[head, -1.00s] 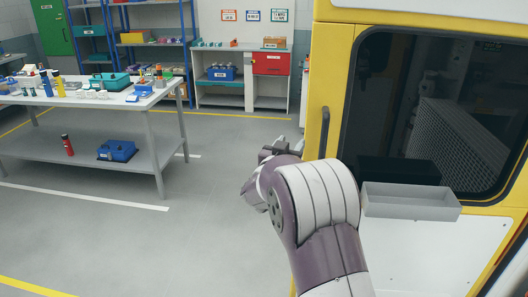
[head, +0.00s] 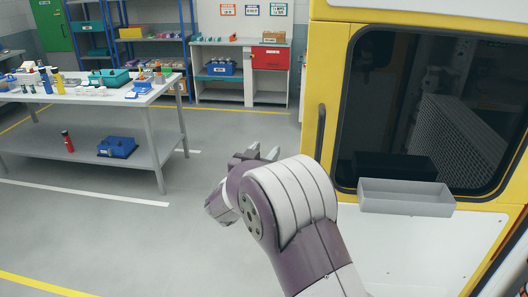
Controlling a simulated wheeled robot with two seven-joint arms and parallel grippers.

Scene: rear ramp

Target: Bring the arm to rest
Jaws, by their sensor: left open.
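My left arm, white and purple, reaches up from the bottom of the head view, in front of the yellow vehicle's edge. My left gripper (head: 264,153) is at the arm's far end, partly hidden behind the wrist. Its two pale fingers stand apart with nothing visible between them. It is over open floor, left of the black door handle (head: 320,132), and touches nothing that I can see. My right gripper is not in view.
The yellow vehicle door (head: 336,60) with a dark window stands close on the right. A grey tray (head: 405,198) is fixed below the window. A grey workbench (head: 150,95) with tools stands at left. Shelves (head: 160,40) line the back. The floor between is clear.

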